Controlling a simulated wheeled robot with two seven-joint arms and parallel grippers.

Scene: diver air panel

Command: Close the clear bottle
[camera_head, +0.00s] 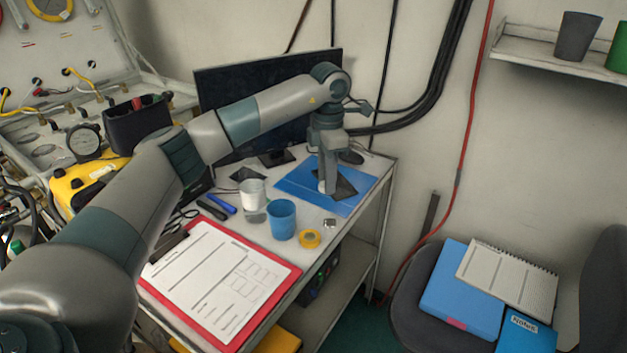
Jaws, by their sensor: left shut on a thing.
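My left gripper (325,186) reaches down over the blue mat (352,206) at the back right of the table. It is shut on a small white thing (321,187), mostly hidden by the fingers; I cannot tell whether this is a cap or part of a bottle. A whitish, partly see-through container (253,206) stands upright left of the mat, apart from the gripper. My right gripper is out of view.
A blue cup (282,220), yellow tape roll (310,239) and red clipboard (228,285) are on the table (334,228). A dark monitor (225,95) stands behind. A chair (410,306) with notebooks (462,290) is at right.

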